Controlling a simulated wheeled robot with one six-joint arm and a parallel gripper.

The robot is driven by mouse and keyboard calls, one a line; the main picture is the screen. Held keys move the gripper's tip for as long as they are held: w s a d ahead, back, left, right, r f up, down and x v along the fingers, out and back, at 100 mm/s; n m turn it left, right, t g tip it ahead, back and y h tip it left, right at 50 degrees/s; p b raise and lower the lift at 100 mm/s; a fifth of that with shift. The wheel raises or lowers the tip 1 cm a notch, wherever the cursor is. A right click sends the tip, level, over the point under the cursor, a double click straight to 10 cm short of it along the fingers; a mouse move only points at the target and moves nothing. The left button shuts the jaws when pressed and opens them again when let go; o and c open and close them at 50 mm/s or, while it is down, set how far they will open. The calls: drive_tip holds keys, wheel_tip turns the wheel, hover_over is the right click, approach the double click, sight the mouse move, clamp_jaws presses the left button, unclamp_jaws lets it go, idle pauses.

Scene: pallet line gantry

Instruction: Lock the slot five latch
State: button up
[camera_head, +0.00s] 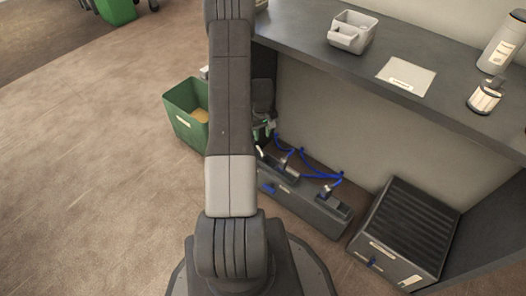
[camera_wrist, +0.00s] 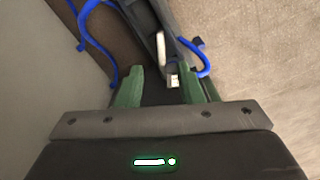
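The dark grey rack (camera_head: 318,212) sits on the floor under the counter, with blue cables (camera_head: 318,176) looping over it. A small pale lever (camera_head: 261,152) stands at its left end, partly behind my arm. In the wrist view a white lever (camera_wrist: 161,46), with a small white block (camera_wrist: 173,81) at its lower end, lies ahead of and between my green fingers; I cannot tell which slot it belongs to. My gripper (camera_wrist: 166,78) is open, its fingers apart, with nothing visibly clamped. In the head view my gripper (camera_head: 263,129) is low, near the rack's left end, mostly hidden by my arm.
A green bin (camera_head: 185,127) stands left of the rack. A ribbed dark box (camera_head: 400,235) stands to its right. The counter (camera_head: 390,92) overhangs from behind, carrying a grey tray (camera_head: 351,33). The floor at left is clear.

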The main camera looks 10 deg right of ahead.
sight(262, 153)
wheel_tip(262, 153, down, 12)
drive_tip(key=b, duration=0.3)
drive_tip(key=shift+r, duration=0.1)
clamp_jaws()
